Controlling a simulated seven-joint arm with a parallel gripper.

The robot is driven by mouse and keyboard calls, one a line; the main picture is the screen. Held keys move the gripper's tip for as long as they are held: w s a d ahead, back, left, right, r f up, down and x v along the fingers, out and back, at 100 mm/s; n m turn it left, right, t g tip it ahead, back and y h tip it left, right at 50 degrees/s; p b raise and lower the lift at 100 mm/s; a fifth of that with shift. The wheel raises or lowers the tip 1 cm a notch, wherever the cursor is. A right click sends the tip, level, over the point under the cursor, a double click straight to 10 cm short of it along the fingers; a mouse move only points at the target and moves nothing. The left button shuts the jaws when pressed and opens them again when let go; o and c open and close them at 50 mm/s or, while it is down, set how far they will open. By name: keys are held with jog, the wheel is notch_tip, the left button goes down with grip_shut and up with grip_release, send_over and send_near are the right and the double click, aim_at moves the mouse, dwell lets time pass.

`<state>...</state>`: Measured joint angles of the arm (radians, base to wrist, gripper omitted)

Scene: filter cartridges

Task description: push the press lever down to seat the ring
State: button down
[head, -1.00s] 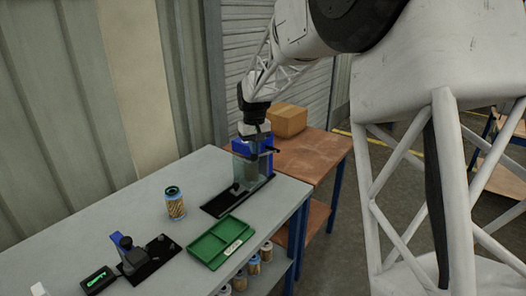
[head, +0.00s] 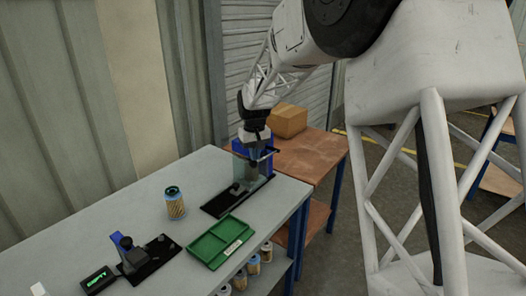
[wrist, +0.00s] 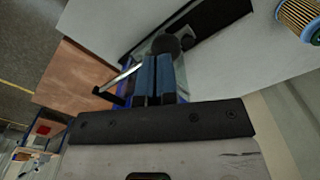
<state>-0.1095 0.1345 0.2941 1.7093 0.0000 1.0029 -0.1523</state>
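The press stands at the bench's far right corner, with a blue post (head: 240,148), a clear guard and a black base plate (head: 216,207). Its lever shows as a pale rod (wrist: 122,76) with a black handle (wrist: 108,96) in the wrist view, left of my fingers. The lever (head: 268,153) also shows close to my fingertips in the head view. My gripper (head: 252,157) points down at the press, its two blue-grey fingers (wrist: 157,62) side by side with only a thin line between them. Whether they touch the lever is unclear. I cannot make out the ring.
A filter cartridge (head: 174,204) stands on the grey bench, left of the press. A green tray (head: 208,252) lies in front. A blue and black fixture (head: 128,254) and a small display (head: 98,281) sit at front left. A cardboard box (head: 289,121) is on the brown table behind.

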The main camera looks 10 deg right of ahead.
aim_at(253, 162)
jog(key=shift+f, duration=0.2)
jog(key=shift+s+a+f, duration=0.1)
jog(key=shift+s+f, duration=0.05)
jog(key=shift+f, duration=0.45)
jog(key=shift+s+a+f, duration=0.1)
jog(key=shift+f, duration=1.1)
dwell(0.4)
jog(key=shift+r, duration=0.15)
notch_tip(253, 162, up, 12)
jog(key=shift+f, duration=0.2)
dwell(1.6)
jog(key=shift+s, duration=0.15)
